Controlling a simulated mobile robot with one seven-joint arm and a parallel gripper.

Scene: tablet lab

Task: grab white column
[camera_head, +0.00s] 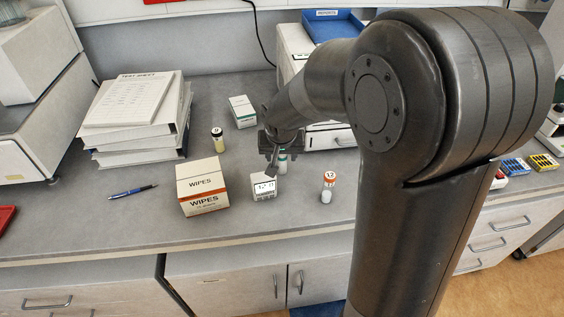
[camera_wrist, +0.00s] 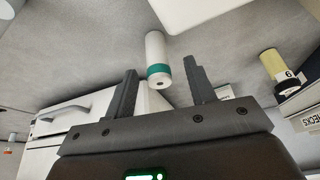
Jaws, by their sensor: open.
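The white column, a small white cylinder with a teal band near one end, shows in the wrist view (camera_wrist: 156,48). In the head view it stands on the bench, partly hidden by my gripper (camera_head: 283,165). My gripper (camera_head: 272,158) is just beside it in that view. In the wrist view my gripper (camera_wrist: 160,75) is open, with one finger on each side of the column's banded end. A gap shows on both sides, and nothing is held. I cannot tell how deep the column sits between the fingers.
A WIPES box (camera_head: 202,188), a small timer (camera_head: 263,187) and an orange-capped vial (camera_head: 328,187) stand in front. A black-capped yellow vial (camera_head: 217,140) and a green-and-white box (camera_head: 242,112) stand left of my gripper. A white drawer unit (camera_head: 330,138) is behind to the right.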

